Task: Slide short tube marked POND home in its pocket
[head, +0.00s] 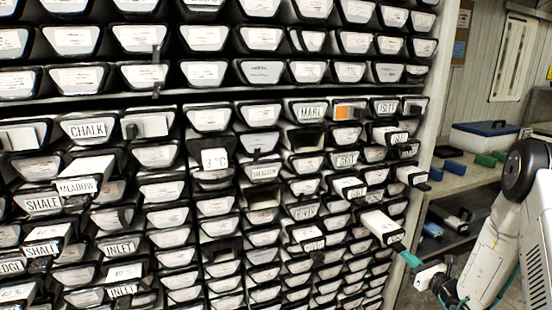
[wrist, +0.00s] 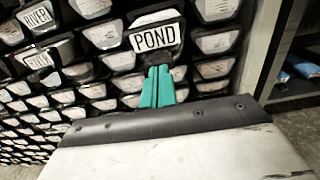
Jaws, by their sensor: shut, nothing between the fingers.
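The short tube marked POND shows in the wrist view (wrist: 155,37) as a pale end with a black rim and a white label. In the head view, a white tube that appears to be it (head: 378,222) sticks out of the rack at the right, its label too small to read. My gripper (head: 404,252) has teal fingers, shut and empty, at the front end of that tube. In the wrist view the fingertips (wrist: 158,70) are just below the POND label; I cannot tell whether they touch. The pocket's inside is hidden.
The rack (head: 425,120) holds many labelled tubes, with several others sticking out, such as MEADOW (head: 77,187) and CHALK (head: 84,130). A shelf with a blue-lidded box (head: 485,135) stands right of the rack's upright. A white panel with a black edge fills the lower wrist view.

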